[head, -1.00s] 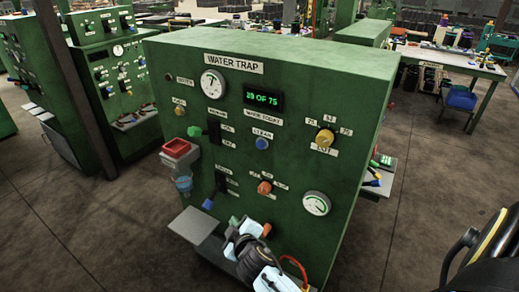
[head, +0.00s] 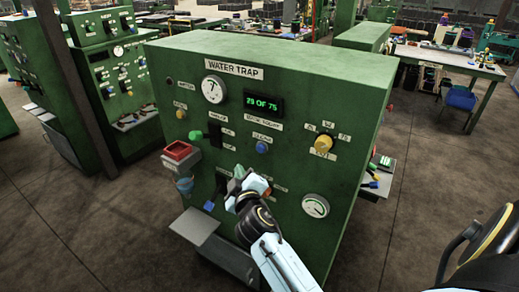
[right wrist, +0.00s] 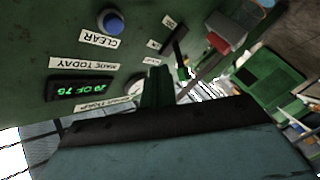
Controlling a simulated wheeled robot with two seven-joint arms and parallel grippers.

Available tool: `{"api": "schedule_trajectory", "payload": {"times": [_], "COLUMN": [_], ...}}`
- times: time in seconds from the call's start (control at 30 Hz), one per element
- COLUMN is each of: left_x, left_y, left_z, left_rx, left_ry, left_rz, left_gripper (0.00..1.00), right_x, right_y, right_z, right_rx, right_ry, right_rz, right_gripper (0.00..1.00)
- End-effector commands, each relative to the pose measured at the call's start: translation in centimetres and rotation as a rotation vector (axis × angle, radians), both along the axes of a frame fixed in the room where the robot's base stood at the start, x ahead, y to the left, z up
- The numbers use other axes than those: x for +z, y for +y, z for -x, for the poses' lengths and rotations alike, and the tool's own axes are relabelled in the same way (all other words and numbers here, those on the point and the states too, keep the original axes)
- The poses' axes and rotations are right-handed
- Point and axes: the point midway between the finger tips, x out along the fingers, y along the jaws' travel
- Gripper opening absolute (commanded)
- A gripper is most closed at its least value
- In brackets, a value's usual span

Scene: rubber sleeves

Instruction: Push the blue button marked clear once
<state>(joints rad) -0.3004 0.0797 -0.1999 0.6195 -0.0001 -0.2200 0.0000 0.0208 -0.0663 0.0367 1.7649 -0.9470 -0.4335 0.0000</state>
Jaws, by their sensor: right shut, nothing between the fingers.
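The blue button (head: 261,147) is a round knob on the green water trap panel (head: 290,105). It sits under a white label reading clear and below the lit counter (head: 263,103). In the right wrist view the blue button (right wrist: 111,21) shows near the top edge, beside its clear label (right wrist: 97,38). My right gripper (head: 238,173) is shut and empty in front of the panel, below and left of the button in the picture. Its shut fingers (right wrist: 158,88) show apart from the button in the right wrist view. My left gripper is out of view.
A grey shelf (head: 194,226) juts out at lower left. My right forearm hides part of the lower panel.

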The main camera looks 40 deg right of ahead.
Motion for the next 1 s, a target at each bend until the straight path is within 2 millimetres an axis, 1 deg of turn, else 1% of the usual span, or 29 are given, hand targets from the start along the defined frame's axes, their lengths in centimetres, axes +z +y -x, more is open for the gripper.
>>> {"api": "schedule_trajectory", "payload": {"times": [0.3,0.5,0.7,1.0], "left_x": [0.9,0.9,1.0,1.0], "left_y": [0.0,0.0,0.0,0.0], "left_z": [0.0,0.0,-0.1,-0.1], "left_rx": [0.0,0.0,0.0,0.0], "left_ry": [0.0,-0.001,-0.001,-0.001], "left_rz": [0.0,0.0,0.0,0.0], "left_gripper": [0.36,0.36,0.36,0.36], "right_x": [0.2,0.1,0.0,0.0], "right_y": [-4.3,-6.3,-7.2,-7.2], "right_z": [-1.8,-2.6,-2.9,-3.0], "right_rx": [-0.002,-0.001,-0.001,-0.001], "right_ry": [-0.001,0.0,0.0,0.0], "right_rz": [0.005,0.002,0.0,0.0], "right_gripper": [0.0,0.0,0.0,0.0]}}
